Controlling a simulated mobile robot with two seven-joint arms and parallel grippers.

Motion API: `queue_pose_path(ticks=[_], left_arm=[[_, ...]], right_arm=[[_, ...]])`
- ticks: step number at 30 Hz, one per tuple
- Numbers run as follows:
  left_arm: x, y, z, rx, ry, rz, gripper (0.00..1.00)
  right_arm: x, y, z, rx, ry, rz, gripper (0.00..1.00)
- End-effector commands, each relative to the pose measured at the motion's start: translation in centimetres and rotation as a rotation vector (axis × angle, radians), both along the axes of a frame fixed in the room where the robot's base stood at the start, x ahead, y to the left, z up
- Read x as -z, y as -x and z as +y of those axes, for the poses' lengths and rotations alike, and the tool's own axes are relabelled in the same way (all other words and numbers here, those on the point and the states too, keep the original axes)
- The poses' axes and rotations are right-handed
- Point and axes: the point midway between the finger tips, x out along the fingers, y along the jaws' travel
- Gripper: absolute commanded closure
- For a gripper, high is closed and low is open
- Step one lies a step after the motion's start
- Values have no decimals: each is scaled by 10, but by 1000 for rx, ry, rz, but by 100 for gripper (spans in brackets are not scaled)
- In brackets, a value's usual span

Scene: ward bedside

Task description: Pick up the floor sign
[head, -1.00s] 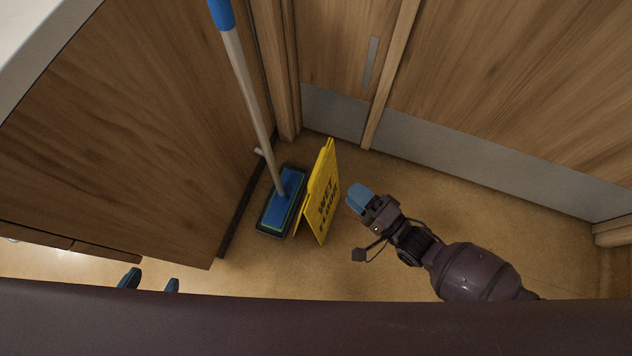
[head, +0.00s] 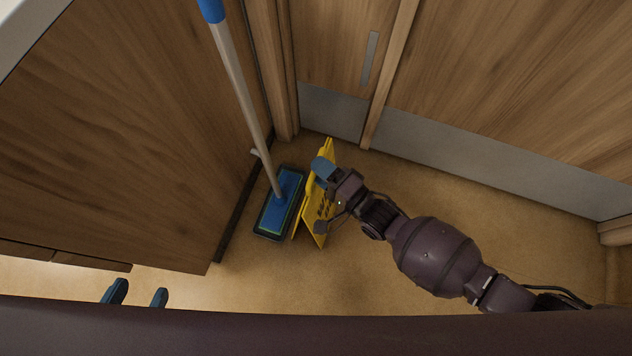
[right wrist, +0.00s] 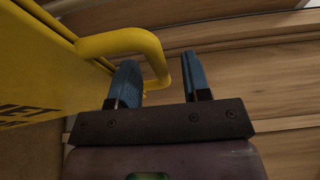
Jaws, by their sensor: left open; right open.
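The yellow floor sign (head: 313,222) stands on the floor beside the mop head in the head view, partly hidden behind my right gripper (head: 323,172). In the right wrist view, the sign's lettered panel (right wrist: 35,75) is at the left, and its yellow handle (right wrist: 135,40) curves over beside the fingers. My right gripper (right wrist: 165,85) is open there, with part of the handle seen beyond and between its fingertips. I cannot tell if they touch. My left gripper (head: 137,294) is open and empty at the lower left of the head view.
A mop with a blue head (head: 277,215) and grey pole (head: 242,95) stands just left of the sign. A wooden cabinet (head: 130,130) is on the left. Wooden doors (head: 500,85) rise behind. The floor (head: 470,200) to the right is clear.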

Motion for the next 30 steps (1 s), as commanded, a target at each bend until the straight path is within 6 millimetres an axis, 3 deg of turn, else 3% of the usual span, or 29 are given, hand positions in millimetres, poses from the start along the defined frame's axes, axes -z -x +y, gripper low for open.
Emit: queue_pose_path(ticks=[10, 18, 30], left_arm=[[-3, -2, 1, -8, 4, -16, 44], [-3, -1, 1, -12, 3, -14, 44], [-3, 0, 2, -10, 2, -11, 44]], right_arm=[[0, -5, 5, 0, 0, 0, 58], [0, -4, 5, 0, 0, 0, 99], [0, -4, 5, 0, 0, 0, 100]])
